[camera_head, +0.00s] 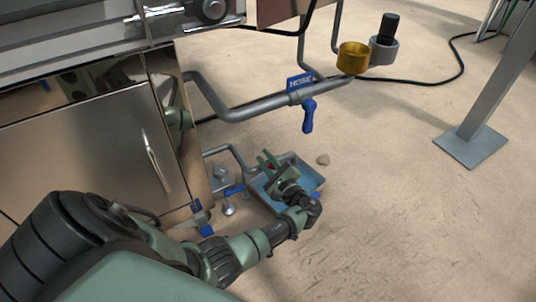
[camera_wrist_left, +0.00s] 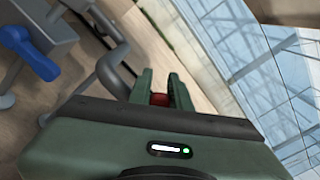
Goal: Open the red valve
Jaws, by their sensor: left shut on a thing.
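My left gripper (camera_head: 268,161) reaches in from the lower left, low over the blue tray (camera_head: 257,200) by the machine's pipes. In the left wrist view a small red piece, the red valve (camera_wrist_left: 159,99), shows between the two green fingers of that gripper (camera_wrist_left: 160,84). The fingers are shut on it and hide most of it. In the head view only a speck of red shows between the fingers. I cannot tell how far the valve is turned. My right gripper is not in view.
A grey pipe with a blue HOSE label and a blue lever (camera_head: 309,116) runs above the gripper. Another blue handle (camera_head: 234,190) is left of the tray. The metal cabinet (camera_head: 95,150) stands at left. A grey post (camera_head: 490,95) stands at right; floor between is mostly clear.

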